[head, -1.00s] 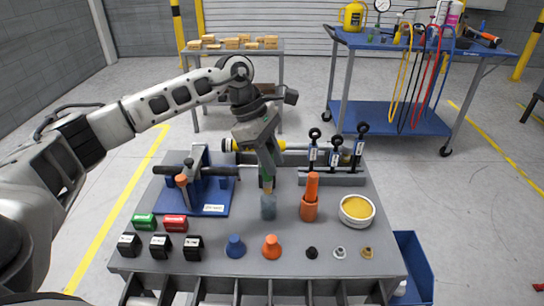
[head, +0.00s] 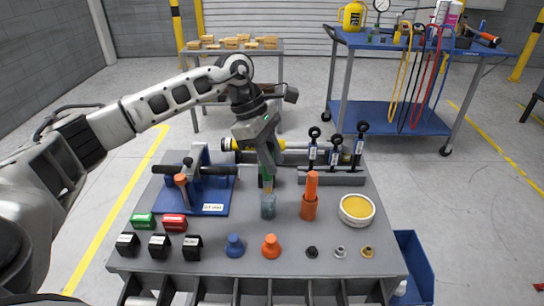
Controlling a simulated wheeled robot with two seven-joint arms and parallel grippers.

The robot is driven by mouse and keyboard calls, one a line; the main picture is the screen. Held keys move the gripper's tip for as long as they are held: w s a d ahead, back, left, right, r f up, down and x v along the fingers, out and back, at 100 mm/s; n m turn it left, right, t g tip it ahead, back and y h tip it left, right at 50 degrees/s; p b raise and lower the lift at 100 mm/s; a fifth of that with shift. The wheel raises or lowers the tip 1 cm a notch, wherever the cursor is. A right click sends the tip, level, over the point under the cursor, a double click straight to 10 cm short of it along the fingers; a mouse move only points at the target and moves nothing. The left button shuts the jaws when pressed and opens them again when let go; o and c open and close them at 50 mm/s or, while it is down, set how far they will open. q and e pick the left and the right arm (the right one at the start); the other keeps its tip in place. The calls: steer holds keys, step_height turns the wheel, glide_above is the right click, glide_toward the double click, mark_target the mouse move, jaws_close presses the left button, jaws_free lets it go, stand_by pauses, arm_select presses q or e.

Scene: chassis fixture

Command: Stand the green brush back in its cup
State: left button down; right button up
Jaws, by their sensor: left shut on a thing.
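The green brush (head: 266,182) is upright, and only a short green part of it shows below my fingers. My left gripper (head: 268,168) is shut on it above the grey-blue cup (head: 268,207). The brush's lower end meets the cup's mouth in the picture; I cannot tell how far inside it is. The fingers hide the upper part of the brush. My right gripper is not in view.
An orange brush in an orange cup (head: 309,209) stands just right of the grey-blue cup. A bowl of yellow stuff (head: 357,210) is farther right. A blue fixture (head: 205,203) lies to the left, and upright clamps (head: 337,160) stand behind. Small caps line the table's front (head: 271,247).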

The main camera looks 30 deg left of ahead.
arm_select(q)
steer(key=shift+f, duration=0.1)
steer(key=shift+f+b, duration=1.95)
steer(key=shift+f, duration=0.4)
steer(key=c, duration=1.1)
jaws_free()
